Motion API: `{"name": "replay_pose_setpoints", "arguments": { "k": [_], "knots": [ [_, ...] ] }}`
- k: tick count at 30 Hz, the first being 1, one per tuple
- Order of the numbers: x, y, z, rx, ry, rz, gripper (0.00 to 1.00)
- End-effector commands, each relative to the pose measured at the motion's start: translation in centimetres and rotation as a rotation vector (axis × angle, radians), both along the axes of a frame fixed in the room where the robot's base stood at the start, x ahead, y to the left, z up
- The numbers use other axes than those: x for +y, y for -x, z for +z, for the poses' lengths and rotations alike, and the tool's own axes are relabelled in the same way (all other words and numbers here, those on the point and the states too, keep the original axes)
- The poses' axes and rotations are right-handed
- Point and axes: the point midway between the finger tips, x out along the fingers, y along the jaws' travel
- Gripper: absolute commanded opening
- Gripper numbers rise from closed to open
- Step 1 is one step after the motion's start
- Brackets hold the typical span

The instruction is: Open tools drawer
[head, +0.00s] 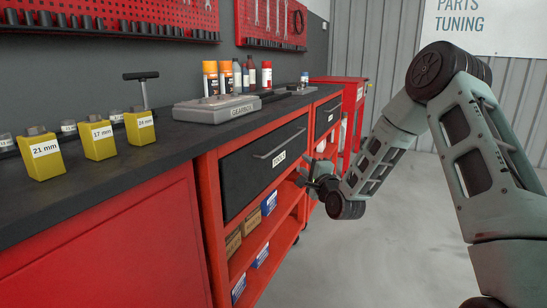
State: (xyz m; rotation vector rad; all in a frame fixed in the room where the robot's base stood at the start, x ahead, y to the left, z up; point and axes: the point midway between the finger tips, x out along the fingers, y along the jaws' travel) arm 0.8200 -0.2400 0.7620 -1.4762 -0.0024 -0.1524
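The tools drawer (245,178) has a black front in the red workbench, with a white "TOOLS" label (279,159) and a grey bar handle (281,147). The drawer front looks flush with the bench, so it appears shut. My gripper (307,176) is to the right of the handle and slightly lower, in front of the bench and apart from the handle in the picture. It points left towards the bench. Its fingers are small and dark, and I cannot tell whether they are open.
A second labelled drawer (327,117) is farther along the bench. Boxes (251,221) lie on open shelves below. The black worktop (95,188) carries yellow socket blocks (99,141), a grey case (217,109) and spray cans (210,77). A red cart (352,105) stands behind. The floor at right is clear.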

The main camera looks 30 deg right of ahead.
Motion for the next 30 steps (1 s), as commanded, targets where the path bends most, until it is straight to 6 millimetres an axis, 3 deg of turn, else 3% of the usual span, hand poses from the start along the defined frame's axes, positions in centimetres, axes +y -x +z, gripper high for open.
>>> {"name": "replay_pose_setpoints", "arguments": {
  "k": [3,8,24,30],
  "knots": [
    [-1.5,0.1,-0.6,-0.044,-0.036,-0.025,0.32],
    [-1.8,-1.3,-0.2,-0.053,-0.04,-0.027,0.32],
    [-3.0,-11.8,1.2,-0.051,-0.039,-0.026,0.32],
    [-3.5,-14.9,1.6,-0.048,-0.038,-0.025,0.32]
  ]
}}
